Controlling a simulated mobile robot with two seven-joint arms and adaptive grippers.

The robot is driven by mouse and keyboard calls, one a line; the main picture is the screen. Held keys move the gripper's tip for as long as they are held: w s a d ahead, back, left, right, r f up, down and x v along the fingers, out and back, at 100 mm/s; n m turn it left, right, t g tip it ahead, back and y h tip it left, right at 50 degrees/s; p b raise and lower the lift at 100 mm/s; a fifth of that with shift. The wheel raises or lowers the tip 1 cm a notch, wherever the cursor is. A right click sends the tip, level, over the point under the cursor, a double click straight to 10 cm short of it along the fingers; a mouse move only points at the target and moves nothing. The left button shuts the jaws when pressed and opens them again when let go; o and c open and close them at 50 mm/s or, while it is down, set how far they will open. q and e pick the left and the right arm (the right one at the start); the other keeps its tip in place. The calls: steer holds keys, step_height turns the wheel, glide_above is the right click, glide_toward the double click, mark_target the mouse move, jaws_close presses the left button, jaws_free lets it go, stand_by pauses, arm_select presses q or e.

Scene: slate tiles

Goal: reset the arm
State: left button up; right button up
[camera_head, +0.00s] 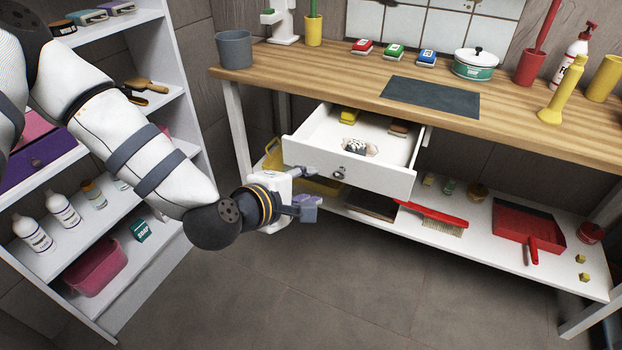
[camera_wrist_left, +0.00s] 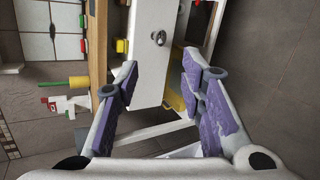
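My left arm (camera_head: 130,135) comes in from the left in the head view. My left gripper (camera_head: 306,190) is in front of the open drawer (camera_head: 375,176), a little below and left of its round knob (camera_head: 338,172). In the left wrist view the gripper's two purple-padded fingers (camera_wrist_left: 160,95) are spread apart with nothing between them. The drawer front (camera_wrist_left: 150,60) and its knob (camera_wrist_left: 158,37) show beyond the fingers, apart from them. My right gripper is in neither view.
The drawer hangs out under a wooden workbench (camera_head: 300,68) and holds a yellow item (camera_head: 349,116) and other small things. A lower shelf (camera_head: 480,245) bears a red brush (camera_head: 435,217) and a red dustpan (camera_head: 528,228). A white shelf unit (camera_head: 180,105) stands left. The floor (camera_head: 330,300) in front is clear.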

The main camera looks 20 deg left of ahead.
arm_select(q)
steer(key=s+d+f+m+g+p, duration=0.1)
steer(key=s+f+m+g, duration=0.4)
steer(key=s+f, duration=0.45)
steer(key=s+d+f+m+g+p, duration=0.15)
steer(key=s+f+m+g, duration=0.35)
steer(key=s, duration=0.8)
steer(key=s+a+f+m+g+y, duration=0.1)
steer(key=s+m, duration=0.3)
steer(key=s, duration=0.5)
steer(key=s+a+f+m+g+y, duration=0.1)
steer(key=s+a+f+m+g, duration=0.1)
steer(key=s, duration=0.8)
steer(key=shift+a+m+g, duration=0.9)
steer(key=shift+a+m, duration=0.1)
steer(key=shift+a, duration=0.2)
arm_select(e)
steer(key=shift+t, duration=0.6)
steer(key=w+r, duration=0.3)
